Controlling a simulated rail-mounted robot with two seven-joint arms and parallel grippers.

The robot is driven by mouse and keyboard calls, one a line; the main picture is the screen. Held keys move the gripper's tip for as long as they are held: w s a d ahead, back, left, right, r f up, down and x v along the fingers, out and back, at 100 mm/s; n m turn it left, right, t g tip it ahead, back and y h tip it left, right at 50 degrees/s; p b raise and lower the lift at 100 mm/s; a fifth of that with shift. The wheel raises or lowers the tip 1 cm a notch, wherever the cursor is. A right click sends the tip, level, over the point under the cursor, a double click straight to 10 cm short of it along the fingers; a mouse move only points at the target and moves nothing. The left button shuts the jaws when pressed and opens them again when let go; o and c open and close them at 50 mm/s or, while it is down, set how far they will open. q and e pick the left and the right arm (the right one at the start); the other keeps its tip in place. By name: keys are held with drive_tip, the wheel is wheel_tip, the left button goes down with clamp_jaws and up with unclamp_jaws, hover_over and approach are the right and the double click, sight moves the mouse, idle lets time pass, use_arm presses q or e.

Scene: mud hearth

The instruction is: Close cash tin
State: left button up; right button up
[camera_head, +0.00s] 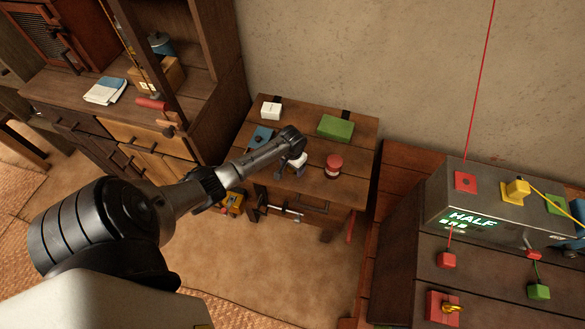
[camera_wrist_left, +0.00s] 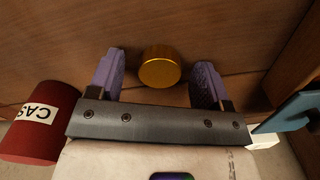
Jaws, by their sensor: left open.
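The cash tin (camera_head: 333,167) is a red cylinder with a white label band. It stands on the small wooden table (camera_head: 308,189). In the left wrist view the tin (camera_wrist_left: 38,128) is at the left edge, its label partly readable as "CAS". A short gold cylinder (camera_wrist_left: 160,70), possibly its lid, shows between the fingers of my left gripper (camera_wrist_left: 158,84). The gripper is open, with a finger on each side of the gold piece and visible gaps. In the head view my left gripper (camera_head: 294,163) is left of the tin; the gold piece is hidden there. My right gripper is not in view.
A white box (camera_head: 271,109), a green box (camera_head: 336,128) and a blue item (camera_head: 261,138) lie on the same table. A wooden cabinet (camera_head: 150,135) stands left. A metal box (camera_head: 490,193) with coloured blocks is at right.

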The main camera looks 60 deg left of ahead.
use_arm(q)
drive_tip(key=c, duration=1)
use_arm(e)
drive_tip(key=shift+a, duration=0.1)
use_arm(q)
drive_tip(key=shift+r, duration=0.1)
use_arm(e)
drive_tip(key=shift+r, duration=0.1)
use_arm(q)
wheel_tip(320, 180, up, 4)
drive_tip(key=shift+r+p, duration=0.25)
drive_tip(key=shift+p, duration=0.95)
drive_tip(key=s+d+r+p, duration=0.1)
drive_tip(key=d+r, duration=0.1)
drive_tip(key=d, duration=0.1)
drive_tip(key=s+d+r+p, duration=0.1)
drive_tip(key=d+r, duration=0.1)
drive_tip(key=d, duration=0.2)
drive_tip(key=s+d+r+p, duration=0.1)
drive_tip(key=d+r+p, duration=0.1)
drive_tip(key=d, duration=0.2)
drive_tip(key=shift+s+d+r, duration=0.1)
drive_tip(key=shift+r, duration=0.05)
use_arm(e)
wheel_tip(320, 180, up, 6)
